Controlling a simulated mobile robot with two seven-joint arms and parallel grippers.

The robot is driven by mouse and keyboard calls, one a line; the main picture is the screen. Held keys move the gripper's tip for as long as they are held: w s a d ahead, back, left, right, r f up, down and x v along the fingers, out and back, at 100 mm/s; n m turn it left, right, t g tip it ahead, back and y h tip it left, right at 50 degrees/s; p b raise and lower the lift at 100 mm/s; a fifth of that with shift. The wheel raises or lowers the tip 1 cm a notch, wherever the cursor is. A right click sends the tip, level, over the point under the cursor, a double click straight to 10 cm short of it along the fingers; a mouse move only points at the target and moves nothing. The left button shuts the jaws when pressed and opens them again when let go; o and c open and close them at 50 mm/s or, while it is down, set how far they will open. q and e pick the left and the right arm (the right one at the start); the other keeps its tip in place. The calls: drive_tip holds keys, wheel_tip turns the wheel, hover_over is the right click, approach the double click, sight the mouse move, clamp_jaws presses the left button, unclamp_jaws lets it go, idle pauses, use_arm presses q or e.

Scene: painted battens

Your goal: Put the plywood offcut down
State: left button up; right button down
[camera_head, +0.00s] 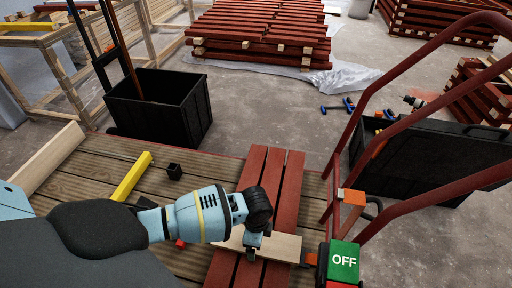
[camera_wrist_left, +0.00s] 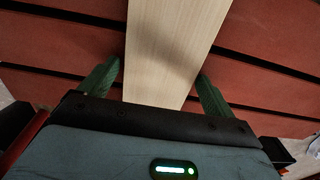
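The plywood offcut (camera_head: 284,246) is a pale, flat board lying across the red battens (camera_head: 290,185) at the front of the deck. It also runs up the middle of the left wrist view (camera_wrist_left: 172,50). My left gripper (camera_head: 252,250) reaches down over the offcut from above. In the wrist view its two green fingers (camera_wrist_left: 159,70) stand on either side of the board. A narrow gap shows at the left finger, and the right fingertip is very close to the edge or touching it. The gripper body hides the near part of the board. My right gripper is not in view.
A yellow bar (camera_head: 131,177) and a small black block (camera_head: 174,171) lie on the planked deck (camera_head: 90,180). A black bin (camera_head: 160,105) stands behind it. Red rails (camera_head: 345,150) and a green OFF block (camera_head: 343,262) stand at right. Stacked red battens (camera_head: 260,30) lie farther back.

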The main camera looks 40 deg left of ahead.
use_arm(q)
drive_tip(key=shift+o, duration=0.7)
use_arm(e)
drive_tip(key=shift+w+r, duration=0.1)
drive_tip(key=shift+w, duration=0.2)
use_arm(q)
wheel_tip(320, 180, up, 12)
drive_tip(key=p, duration=0.5)
drive_tip(key=shift+r, duration=0.2)
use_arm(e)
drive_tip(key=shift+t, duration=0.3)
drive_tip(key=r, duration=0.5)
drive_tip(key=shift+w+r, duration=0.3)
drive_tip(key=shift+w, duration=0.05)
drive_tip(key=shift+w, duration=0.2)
